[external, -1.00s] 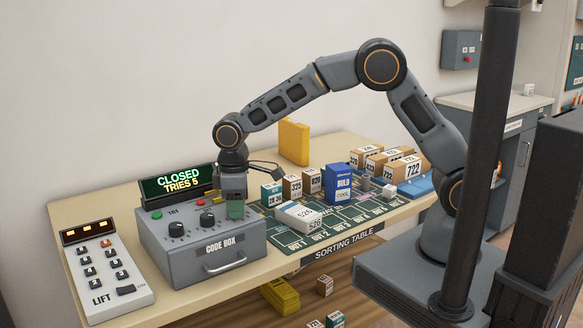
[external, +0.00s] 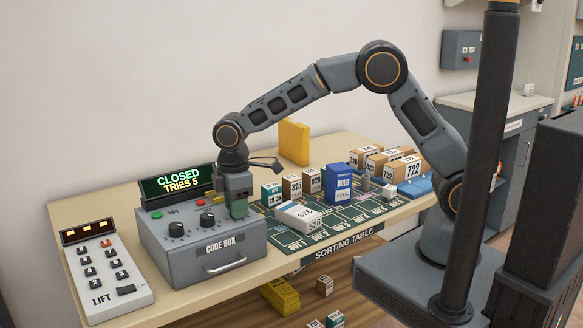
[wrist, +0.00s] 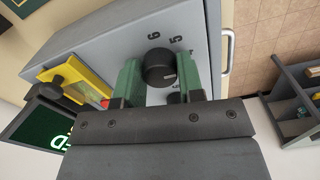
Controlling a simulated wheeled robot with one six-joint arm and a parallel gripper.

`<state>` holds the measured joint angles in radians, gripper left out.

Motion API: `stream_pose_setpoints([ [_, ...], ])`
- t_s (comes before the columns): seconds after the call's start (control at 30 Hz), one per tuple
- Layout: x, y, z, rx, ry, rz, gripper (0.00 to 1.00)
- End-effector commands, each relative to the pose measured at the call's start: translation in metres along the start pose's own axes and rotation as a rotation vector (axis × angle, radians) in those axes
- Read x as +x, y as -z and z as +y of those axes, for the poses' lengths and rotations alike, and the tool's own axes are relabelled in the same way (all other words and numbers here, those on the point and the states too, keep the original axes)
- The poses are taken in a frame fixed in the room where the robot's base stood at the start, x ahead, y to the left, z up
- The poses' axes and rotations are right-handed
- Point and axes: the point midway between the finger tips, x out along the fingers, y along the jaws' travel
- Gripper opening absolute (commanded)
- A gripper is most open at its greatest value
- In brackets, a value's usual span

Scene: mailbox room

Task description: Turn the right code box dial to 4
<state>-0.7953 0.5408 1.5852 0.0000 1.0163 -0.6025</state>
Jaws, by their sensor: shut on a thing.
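The grey code box (external: 205,258) stands at the left end of the sorting table, with dials on its sloped top. The left dial (external: 176,229) and the middle dial (external: 207,219) show in the external view. My gripper (external: 238,208) points down over the right part of the panel and hides the right dial there. In the wrist view, the black right dial (wrist: 158,66) sits between my green fingers (wrist: 160,78), which are shut on it. Printed 6, 5 and 4 show beside it. Its pointer setting cannot be read surely. The display (external: 177,183) reads CLOSED, TRIES 5.
A lift panel (external: 105,270) lies left of the box. A white box (external: 300,216) and several cartons (external: 390,160) stand on the table to the right. A yellow fitting (wrist: 78,84) with a black knob is near the dial. The box's front handle (wrist: 228,60) juts out.

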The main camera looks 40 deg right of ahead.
Motion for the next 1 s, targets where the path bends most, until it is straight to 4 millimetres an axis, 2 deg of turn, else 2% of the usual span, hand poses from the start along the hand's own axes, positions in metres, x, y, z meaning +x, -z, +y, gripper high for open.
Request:
stream_pose_setpoints([
  [0.23,-0.002,0.001,0.000,0.001,-0.003,0.004,0.12],
  [0.27,-0.002,0.001,0.000,0.001,-0.003,0.004,0.37],
  [0.5,-0.001,0.001,0.000,0.001,-0.001,0.002,0.60],
  [0.8,-0.003,0.000,0.000,0.002,-0.001,0.002,0.61],
  [1.0,-0.028,0.001,0.000,0.001,-0.003,0.005,0.61],
])
